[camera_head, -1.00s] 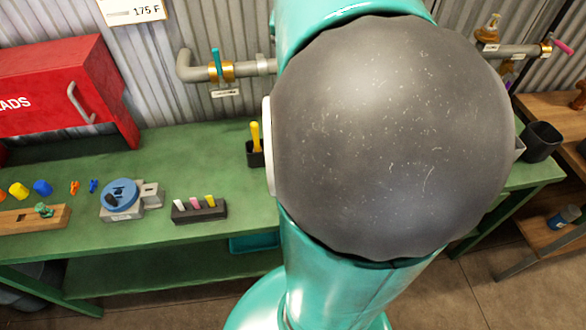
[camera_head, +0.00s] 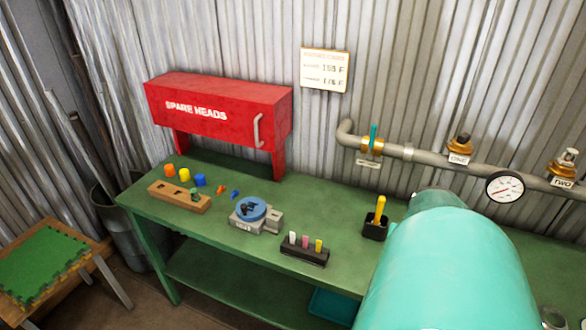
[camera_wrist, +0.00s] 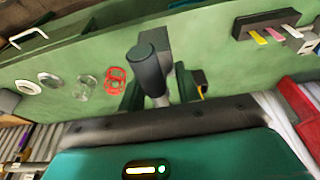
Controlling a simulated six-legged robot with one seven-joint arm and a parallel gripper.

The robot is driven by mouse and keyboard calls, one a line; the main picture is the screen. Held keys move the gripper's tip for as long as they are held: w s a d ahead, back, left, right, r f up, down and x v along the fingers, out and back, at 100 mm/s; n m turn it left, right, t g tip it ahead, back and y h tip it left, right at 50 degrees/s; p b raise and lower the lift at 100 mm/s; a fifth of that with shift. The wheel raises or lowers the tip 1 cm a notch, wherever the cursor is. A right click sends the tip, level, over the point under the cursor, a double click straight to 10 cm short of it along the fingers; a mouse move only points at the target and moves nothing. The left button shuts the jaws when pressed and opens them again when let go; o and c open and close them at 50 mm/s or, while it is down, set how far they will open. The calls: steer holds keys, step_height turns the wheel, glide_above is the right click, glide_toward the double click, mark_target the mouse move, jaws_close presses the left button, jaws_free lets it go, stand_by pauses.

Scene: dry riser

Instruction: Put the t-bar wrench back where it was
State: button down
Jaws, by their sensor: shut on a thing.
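The end of my gripper (camera_wrist: 158,92) shows in the wrist view, with its dark fingers closed around a held thing. This thing has a thick dark grey cylinder and a pale metal shaft; it appears to be the t-bar wrench (camera_wrist: 151,68), seen nearly end-on above the green bench. Its far parts are hidden. In the head view my teal arm fills the lower right and hides the gripper and wrench. The place the wrench came from cannot be told.
A pipe with valves (camera_head: 420,157) and gauge (camera_head: 505,187) runs behind.

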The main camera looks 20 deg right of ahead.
steer(key=shift+s+d+f, duration=0.1)
steer(key=shift+s+f, duration=0.15)
steer(key=shift+f, duration=0.05)
steer(key=shift+w+f, duration=0.15)
steer(key=shift+f, duration=0.05)
steer(key=shift+w+d+f, duration=1.35)
steer(key=shift+d+f, duration=0.5)
steer(key=shift+f, duration=0.25)
steer(key=shift+w+d+f, duration=1.3)
steer(key=shift+d+f, duration=0.55)
steer(key=shift+f, duration=0.3)
steer(key=shift+w+d+f, duration=1.35)
steer(key=shift+d+f, duration=0.5)
steer(key=shift+f, duration=0.25)
steer(key=shift+f, duration=0.1)
steer(key=c, duration=1)
jaws_free()
